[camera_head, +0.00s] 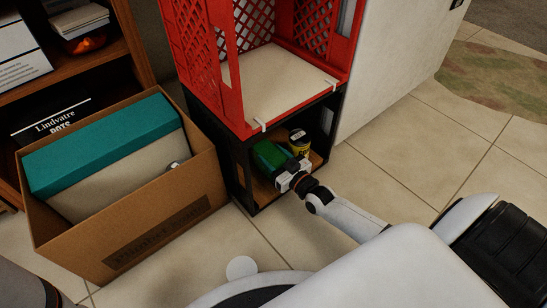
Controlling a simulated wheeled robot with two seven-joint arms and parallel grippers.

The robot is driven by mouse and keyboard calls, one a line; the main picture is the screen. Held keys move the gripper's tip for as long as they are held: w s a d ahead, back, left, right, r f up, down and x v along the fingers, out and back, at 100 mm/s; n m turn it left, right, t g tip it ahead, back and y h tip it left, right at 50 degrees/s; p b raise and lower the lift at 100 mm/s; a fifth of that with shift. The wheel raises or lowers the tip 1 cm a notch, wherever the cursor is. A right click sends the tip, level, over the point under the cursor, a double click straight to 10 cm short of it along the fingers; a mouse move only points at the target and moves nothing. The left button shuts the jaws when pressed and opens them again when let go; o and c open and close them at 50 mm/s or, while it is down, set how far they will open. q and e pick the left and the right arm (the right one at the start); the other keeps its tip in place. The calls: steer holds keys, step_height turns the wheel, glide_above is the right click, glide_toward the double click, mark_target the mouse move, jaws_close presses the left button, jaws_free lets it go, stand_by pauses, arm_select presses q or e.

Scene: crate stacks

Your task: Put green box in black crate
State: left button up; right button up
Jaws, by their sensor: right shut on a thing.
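The black crate (241,187) stands on the floor under a red crate, with its open side toward me. The green box (268,157) is inside the black crate's opening, above its light brown floor. My right gripper (285,174) reaches into that opening and is shut on the green box's near end. I cannot tell whether the box touches the crate floor. A yellow and black can (299,142) stands in the crate behind and to the right of the box. My left gripper is not in view.
The red crate (227,99) sits on top of the black crate. A cardboard box (130,237) holding a teal-lidded box (100,146) stands close on the left. A wooden shelf (125,27) is behind it. A white wall or cabinet (385,70) is at right. Tiled floor (425,150) is clear at right.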

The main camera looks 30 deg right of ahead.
steer(key=shift+f, duration=0.15)
steer(key=o, duration=1.1)
steer(key=shift+r, duration=0.2)
steer(key=shift+s+p, duration=0.4)
steer(key=s+d+p, duration=0.1)
steer(key=s+p, duration=0.4)
steer(key=s, duration=0.6)
steer(key=shift+d+p, duration=0.35)
steer(key=shift+p, duration=0.05)
